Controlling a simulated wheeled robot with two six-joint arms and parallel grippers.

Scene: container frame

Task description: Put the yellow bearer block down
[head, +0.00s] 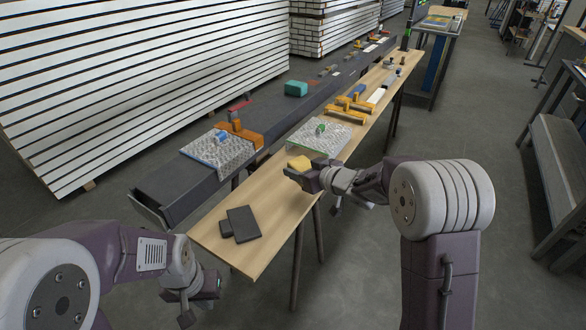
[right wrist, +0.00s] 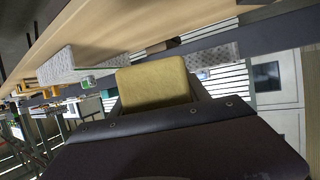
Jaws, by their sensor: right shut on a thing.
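The yellow bearer block (head: 299,162) is at the tip of my right gripper (head: 297,171), over the right edge of the wooden bench (head: 270,215) in the head view. In the right wrist view the yellow block (right wrist: 155,84) stands up between the jaws, which are shut on it. I cannot tell whether its underside touches the bench. My left gripper (head: 203,300) is low at the front left, in front of the bench and away from the block. Its fingers are too unclear to tell open from shut.
Dark flat blocks (head: 243,223) lie on the bench's near end. A grey patterned pad (head: 318,139) lies just behind the yellow block, with yellow clamps (head: 352,103) beyond. A long dark beam (head: 180,192) runs alongside, with an orange piece (head: 239,133) on it. Bare wood lies between.

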